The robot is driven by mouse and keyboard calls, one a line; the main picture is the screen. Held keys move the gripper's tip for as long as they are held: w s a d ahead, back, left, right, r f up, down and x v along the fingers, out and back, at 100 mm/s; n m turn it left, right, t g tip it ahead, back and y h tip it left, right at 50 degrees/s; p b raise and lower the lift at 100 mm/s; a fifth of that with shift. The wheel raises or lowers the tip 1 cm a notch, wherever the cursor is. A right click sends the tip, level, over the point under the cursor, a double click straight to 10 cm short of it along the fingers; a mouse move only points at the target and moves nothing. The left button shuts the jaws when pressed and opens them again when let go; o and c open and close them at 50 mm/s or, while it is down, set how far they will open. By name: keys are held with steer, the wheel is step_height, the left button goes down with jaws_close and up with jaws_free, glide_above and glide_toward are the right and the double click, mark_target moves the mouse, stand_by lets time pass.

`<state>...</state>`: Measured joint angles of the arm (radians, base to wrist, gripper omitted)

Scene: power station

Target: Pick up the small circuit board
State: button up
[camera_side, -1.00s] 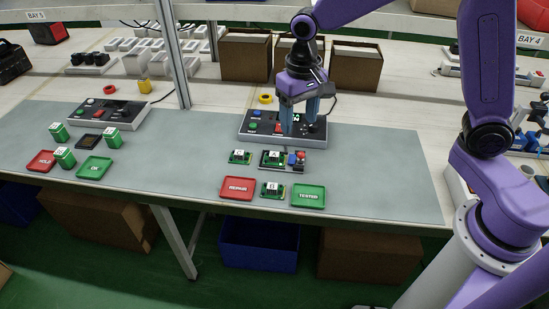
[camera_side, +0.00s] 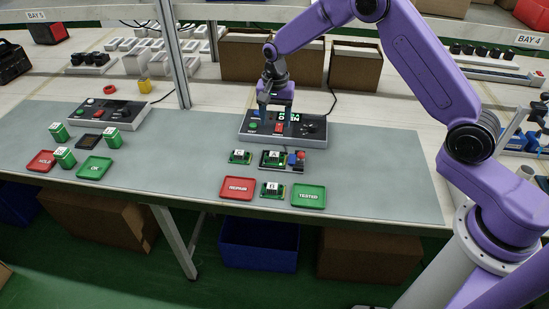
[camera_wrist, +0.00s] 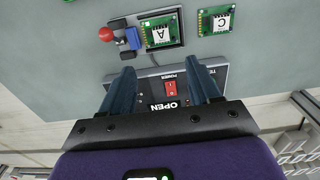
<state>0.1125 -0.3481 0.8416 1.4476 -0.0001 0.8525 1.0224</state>
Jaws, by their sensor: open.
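Three small green circuit boards show in the side view. The board marked C (camera_side: 240,157) lies on the mat. The board marked A (camera_side: 272,158) sits in a dark fixture with a red knob (camera_side: 301,154) beside it. Another labelled board (camera_side: 272,190) lies between the red and green trays; its letter is unclear. The wrist view shows board A (camera_wrist: 160,31) and board C (camera_wrist: 216,20). My gripper (camera_side: 276,120) is open and empty above the grey tester box (camera_side: 308,137), behind the boards. In the wrist view the fingers (camera_wrist: 162,68) point towards board A, with the tester below them.
A red REPAIR tray (camera_side: 238,195) and a green TESTED tray (camera_side: 308,203) stand at the mat's front. A second console (camera_side: 108,113), green blocks and small trays are at the left. Brown boxes (camera_side: 353,68) stand behind. The mat's right part is clear.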

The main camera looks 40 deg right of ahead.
glide_above(274, 152)
steer(key=f, duration=0.7)
steer(key=shift+s+f, duration=0.4)
steer(key=shift+w+f, duration=0.15)
steer(key=shift+f, duration=1.1)
steer(key=shift+w+f, duration=0.15)
steer(key=shift+f, duration=1.1)
jaws_close()
